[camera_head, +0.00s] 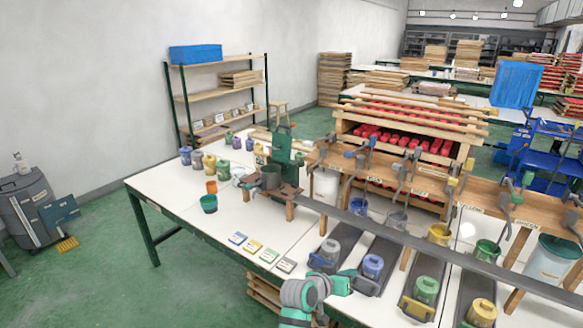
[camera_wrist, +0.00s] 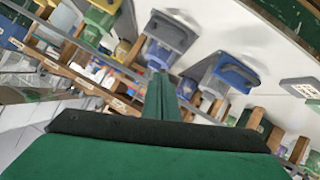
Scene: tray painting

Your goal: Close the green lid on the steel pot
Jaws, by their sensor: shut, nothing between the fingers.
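The steel pot (camera_head: 270,181) sits on a brown stand towards the back of the white table in the head view. The green lid (camera_head: 286,148) stands upright behind the pot's right side, so the pot's top is uncovered. My gripper (camera_head: 370,284) is low in the head view, near the front row of jars and well apart from the pot and lid. In the wrist view my green gripper (camera_wrist: 162,98) points at the jars, its fingers shut and empty. The pot and lid are not recognisable in the wrist view.
Lidded jars (camera_head: 426,290) stand on dark strips in front. A wooden rack (camera_head: 440,187) stands right. Bare tabletop lies left of the cards.

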